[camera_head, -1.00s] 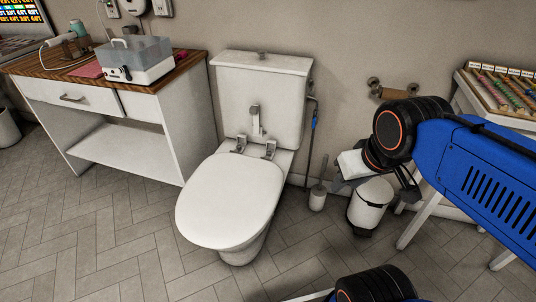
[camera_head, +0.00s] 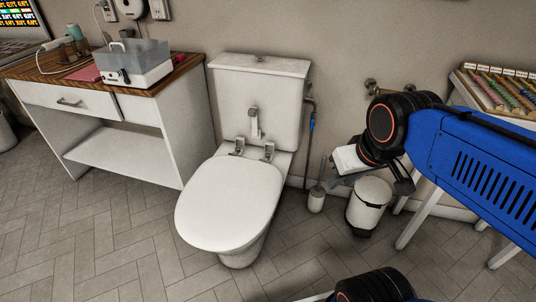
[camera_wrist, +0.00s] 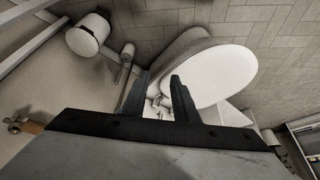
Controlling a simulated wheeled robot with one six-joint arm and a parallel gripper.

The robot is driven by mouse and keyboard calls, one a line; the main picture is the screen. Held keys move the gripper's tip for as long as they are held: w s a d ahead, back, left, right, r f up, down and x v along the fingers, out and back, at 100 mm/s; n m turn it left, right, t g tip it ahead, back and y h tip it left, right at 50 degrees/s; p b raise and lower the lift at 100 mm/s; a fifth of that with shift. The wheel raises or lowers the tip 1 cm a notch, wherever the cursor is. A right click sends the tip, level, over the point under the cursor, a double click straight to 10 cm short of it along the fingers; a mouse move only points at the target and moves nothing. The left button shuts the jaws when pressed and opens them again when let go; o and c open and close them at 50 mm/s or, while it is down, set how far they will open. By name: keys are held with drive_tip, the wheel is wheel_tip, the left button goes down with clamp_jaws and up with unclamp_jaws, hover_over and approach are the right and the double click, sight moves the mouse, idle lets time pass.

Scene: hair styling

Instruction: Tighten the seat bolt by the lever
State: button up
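The white toilet stands in the middle of the head view with its seat lid (camera_head: 228,203) down. Two grey seat bolts, a left one (camera_head: 238,147) and a right one (camera_head: 269,152), sit at the back of the seat. A lever-like fitting (camera_head: 254,123) is on the tank front above them. My gripper (camera_head: 333,181) is right of the toilet, apart from it. In the wrist view my gripper (camera_wrist: 157,84) has its fingers spread with nothing held. The toilet lid (camera_wrist: 222,76) shows beyond them, and the bolt area is partly hidden by the fingers.
A toilet brush (camera_head: 317,198) and a white bin (camera_head: 368,203) stand right of the toilet. A hose (camera_head: 311,125) hangs beside the tank. A white table (camera_head: 140,105) is on the left, and a roll holder (camera_head: 371,86) is on the wall. Floor in front is clear.

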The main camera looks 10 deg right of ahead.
drive_tip(key=w+a+n, duration=0.2)
drive_tip(key=w, duration=1)
drive_tip(key=n+y, duration=0.2)
drive_tip(key=n, duration=0.1)
hover_over(268, 154)
drive_tip(key=s+d, duration=0.3)
drive_tip(key=s, duration=0.3)
wheel_tip(268, 154, down, 15)
drive_tip(key=shift+g, duration=0.4)
drive_tip(key=x, duration=1.6)
drive_tip(key=shift+d+f, duration=0.1)
drive_tip(key=shift+f, duration=0.2)
drive_tip(key=shift+c, duration=0.7)
clamp_jaws()
